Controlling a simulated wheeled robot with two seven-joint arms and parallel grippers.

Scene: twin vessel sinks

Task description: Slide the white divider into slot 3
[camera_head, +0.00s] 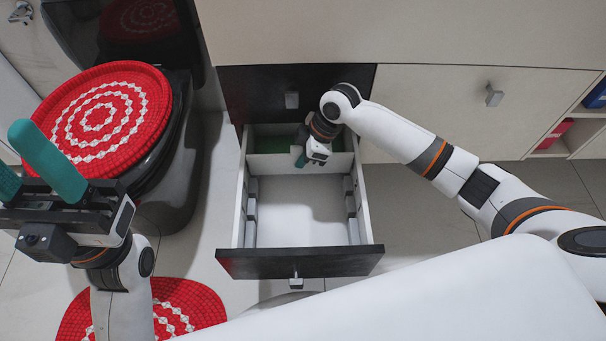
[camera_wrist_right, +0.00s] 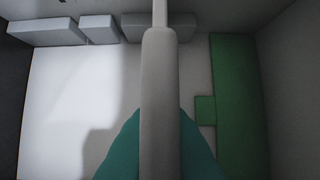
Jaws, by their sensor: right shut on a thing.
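The white divider (camera_head: 270,164) spans the rear part of the open drawer (camera_head: 300,262), crosswise between its side walls. My right gripper (camera_head: 308,158) is shut on its upper edge, pointing down into the drawer. In the right wrist view the divider (camera_wrist_right: 160,90) shows nearly edge-on, with teal fingertips (camera_wrist_right: 160,150) on both sides. Grey blocks (camera_head: 252,207) line both side walls with gaps between them; some show in the wrist view (camera_wrist_right: 98,28). I cannot tell whether the divider's ends sit in a gap. My left gripper (camera_head: 27,172) is open and empty, far left, away from the drawer.
A green piece (camera_wrist_right: 230,105) lies behind the divider. The drawer floor (camera_head: 300,215) in front is bare. The dark front panel (camera_head: 300,263) bounds the near side.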

